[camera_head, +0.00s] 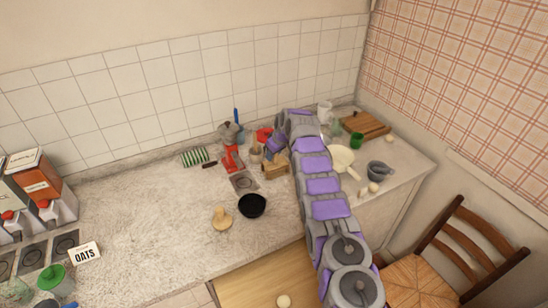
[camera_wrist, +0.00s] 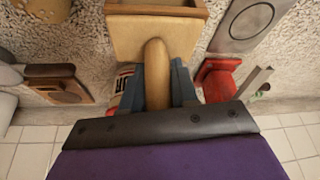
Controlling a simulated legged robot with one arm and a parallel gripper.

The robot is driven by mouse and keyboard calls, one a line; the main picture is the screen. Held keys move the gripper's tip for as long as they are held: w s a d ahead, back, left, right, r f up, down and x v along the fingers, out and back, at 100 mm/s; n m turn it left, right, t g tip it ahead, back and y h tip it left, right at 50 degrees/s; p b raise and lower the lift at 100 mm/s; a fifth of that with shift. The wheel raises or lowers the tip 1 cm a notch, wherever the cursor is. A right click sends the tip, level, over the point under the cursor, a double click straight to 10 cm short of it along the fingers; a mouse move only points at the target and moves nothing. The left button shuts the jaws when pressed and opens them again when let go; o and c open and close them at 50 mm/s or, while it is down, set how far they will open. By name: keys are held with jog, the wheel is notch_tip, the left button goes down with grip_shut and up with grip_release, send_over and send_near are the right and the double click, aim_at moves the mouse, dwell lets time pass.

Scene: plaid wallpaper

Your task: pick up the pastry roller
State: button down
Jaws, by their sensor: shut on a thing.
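The pastry roller (camera_wrist: 157,75), seen as a rounded light wooden handle, stands between the two blue fingers of my gripper (camera_wrist: 158,92) in the wrist view. The fingers are shut on it from both sides. Its lower part is hidden behind the dark edge of my gripper. Its far end meets a square wooden piece (camera_wrist: 155,33); I cannot tell whether the two are joined. In the head view my arm reaches over the counter to the back, and my gripper is mostly hidden near a light wooden item (camera_head: 275,168).
A red item (camera_wrist: 217,80) is close right of the fingers in the wrist view. In the head view a black bowl (camera_head: 252,206), moka pot (camera_head: 229,132), cream pan (camera_head: 341,158), mortar (camera_head: 379,171) and cutting board (camera_head: 365,125) are on the counter. The counter's left middle (camera_head: 135,205) is clear.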

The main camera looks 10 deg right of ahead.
notch_tip(320, 180, up, 10)
jog(key=p, duration=0.7)
jog(key=shift+p, duration=0.3)
jog(key=c, duration=1.4)
grip_release()
jog(key=shift+c, duration=0.2)
jog(key=c, duration=0.3)
jog(key=shift+c, duration=0.2)
jog(key=shift+d, duration=0.1)
